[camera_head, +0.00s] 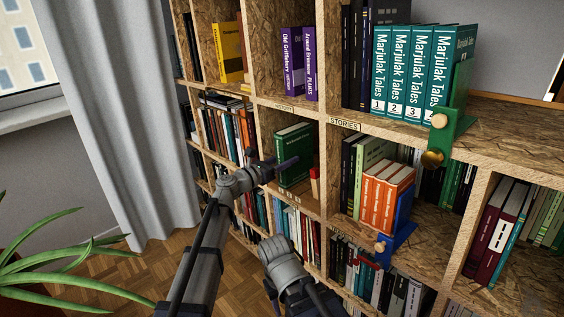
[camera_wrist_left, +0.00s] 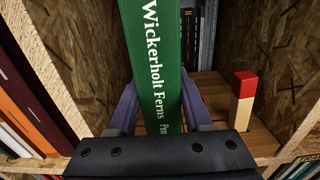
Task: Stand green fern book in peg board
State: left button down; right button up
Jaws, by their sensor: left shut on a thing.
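The green fern book (camera_head: 294,143), lettered "Wickerholt Ferns" on its spine, is upright in a middle cubby of the shelf wall. In the left wrist view the book (camera_wrist_left: 155,60) stands between the two fingers of my left gripper (camera_wrist_left: 160,112), which is shut on it. In the head view my left gripper (camera_head: 285,164) is at the cubby's front. A slatted wooden board (camera_wrist_left: 215,92) lies on the cubby floor, with a red-topped wooden peg (camera_wrist_left: 242,98) at its right. The peg (camera_head: 315,183) also shows in the head view. The book's lower end is hidden by the gripper.
Dark books (camera_wrist_left: 207,35) stand behind the green book. Teal Marjulak Tales books (camera_head: 410,70) and a green bookend (camera_head: 452,115) stand above. Cubby walls are close on both sides.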

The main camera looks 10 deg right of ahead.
aim_at(299, 154)
pick_arm(q)
jog(key=shift+x, duration=3)
jog(key=shift+f, duration=0.2)
jog(key=shift+c, duration=1.2)
grip_release()
jog(key=shift+s+a, duration=0.1)
jog(key=v, duration=0.7)
jog(key=shift+s+a, duration=0.2)
